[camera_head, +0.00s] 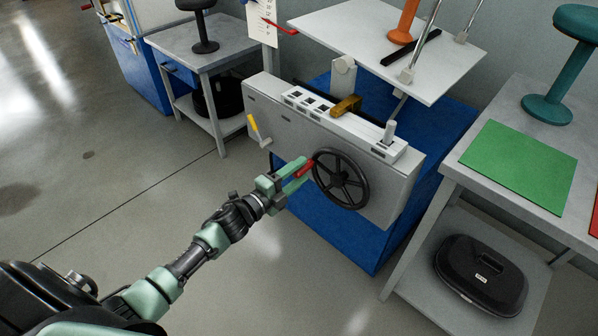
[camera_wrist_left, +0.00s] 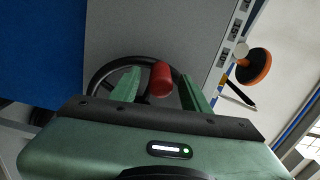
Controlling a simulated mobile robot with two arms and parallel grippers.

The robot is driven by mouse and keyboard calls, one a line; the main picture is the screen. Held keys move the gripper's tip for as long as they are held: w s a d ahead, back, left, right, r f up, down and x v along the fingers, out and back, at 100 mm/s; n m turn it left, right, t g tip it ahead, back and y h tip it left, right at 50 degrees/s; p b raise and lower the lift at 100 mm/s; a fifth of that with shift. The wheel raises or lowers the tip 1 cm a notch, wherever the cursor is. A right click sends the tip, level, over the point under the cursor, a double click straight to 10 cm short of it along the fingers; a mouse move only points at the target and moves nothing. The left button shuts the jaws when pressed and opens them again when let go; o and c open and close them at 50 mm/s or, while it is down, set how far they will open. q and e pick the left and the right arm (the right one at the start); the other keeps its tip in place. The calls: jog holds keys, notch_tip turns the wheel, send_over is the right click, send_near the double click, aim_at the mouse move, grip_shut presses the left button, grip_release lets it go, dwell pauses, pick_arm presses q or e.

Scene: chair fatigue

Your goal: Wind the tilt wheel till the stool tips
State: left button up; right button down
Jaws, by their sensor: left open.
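The dark spoked tilt wheel (camera_head: 341,180) is on the front of the grey machine. Its red handle (camera_head: 304,169) sticks out at the wheel's left side. My left gripper (camera_head: 297,175) is open at the handle, with its green fingers on either side. In the left wrist view, the red handle (camera_wrist_left: 159,79) shows between the two open fingers (camera_wrist_left: 157,86), and the wheel is partly hidden behind them. I cannot tell whether the fingers touch the handle. The orange stool (camera_head: 404,24) stands on the white plate (camera_head: 345,27) above the machine. My right gripper is not in view.
A yellow-handled lever (camera_head: 254,126) is left of the wheel on the machine front. A table with a green mat (camera_head: 518,165) and a teal stool (camera_head: 556,70) stands at the right. A side table with a black stool (camera_head: 203,30) is at the back left. The floor in front is clear.

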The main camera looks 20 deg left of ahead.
pick_arm(q)
jog(key=v, duration=0.6)
jog(key=shift+s+p, duration=0.3)
jog(key=shift+s+a, duration=0.25)
jog(key=shift+s, duration=0.2)
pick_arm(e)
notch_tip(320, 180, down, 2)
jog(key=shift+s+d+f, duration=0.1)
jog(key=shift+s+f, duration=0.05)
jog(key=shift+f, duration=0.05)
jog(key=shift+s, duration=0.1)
